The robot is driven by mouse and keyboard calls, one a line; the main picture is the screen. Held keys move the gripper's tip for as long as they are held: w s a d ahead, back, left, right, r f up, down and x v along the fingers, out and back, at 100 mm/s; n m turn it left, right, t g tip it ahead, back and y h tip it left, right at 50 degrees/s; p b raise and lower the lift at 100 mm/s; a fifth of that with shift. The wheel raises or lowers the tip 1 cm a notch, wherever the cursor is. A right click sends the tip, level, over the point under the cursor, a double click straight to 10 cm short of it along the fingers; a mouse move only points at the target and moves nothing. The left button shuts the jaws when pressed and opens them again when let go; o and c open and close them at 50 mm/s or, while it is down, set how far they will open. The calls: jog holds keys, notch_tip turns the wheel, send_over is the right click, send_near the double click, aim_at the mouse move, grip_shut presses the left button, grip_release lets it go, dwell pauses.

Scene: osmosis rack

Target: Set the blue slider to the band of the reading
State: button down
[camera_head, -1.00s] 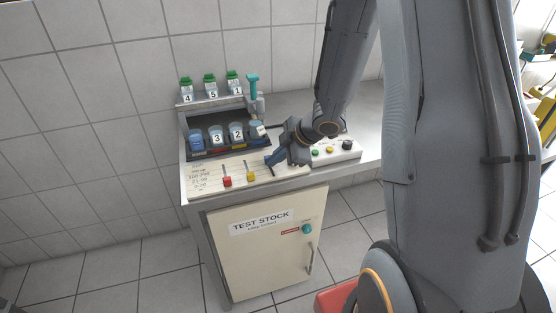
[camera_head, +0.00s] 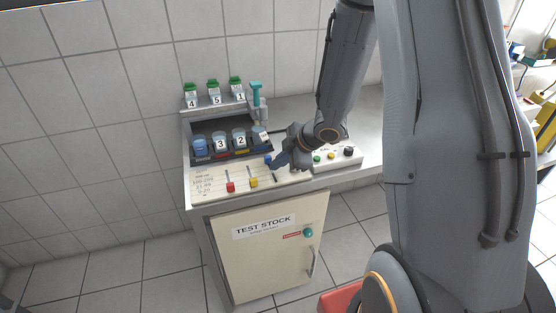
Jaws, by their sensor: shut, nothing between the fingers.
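The blue slider (camera_head: 267,160) is a small block at the upper part of its slot on the cream panel (camera_head: 208,196). A dark stretch of slot shows below it. My gripper (camera_head: 275,165) is shut and empty, with its tips right beside the blue slider; I cannot tell whether they touch it. The red slider (camera_head: 231,187) and the yellow slider (camera_head: 254,183) sit low in their slots to the left. Printed band lines (camera_head: 202,183) are at the panel's left, too small to read surely. I cannot make out a reading.
Behind the panel, a dark tray (camera_head: 205,155) holds several jars, including jars 3 (camera_head: 221,142) and 2 (camera_head: 240,138). Green-capped bottles stand on a shelf above. A button box (camera_head: 335,154) is right of my gripper. The TEST STOCK cabinet (camera_head: 265,250) is below.

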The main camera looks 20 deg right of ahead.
jog(key=s+d+r+m+h, duration=0.35)
jog(key=d+r+m, duration=0.2)
jog(key=r, duration=0.35)
jog(key=s+a+m+g+b, duration=0.1)
jog(key=s+a+m+g, duration=0.1)
jog(key=s+m, duration=0.3)
jog(key=s+a+f+m+g+h+b, duration=0.1)
jog(key=s+a+m, duration=0.3)
jog(key=s, duration=0.7)
jog(key=shift+s+m+g+b, duration=0.15)
jog(key=shift+m+g+b, duration=0.25)
jog(key=shift+m+g, duration=0.5)
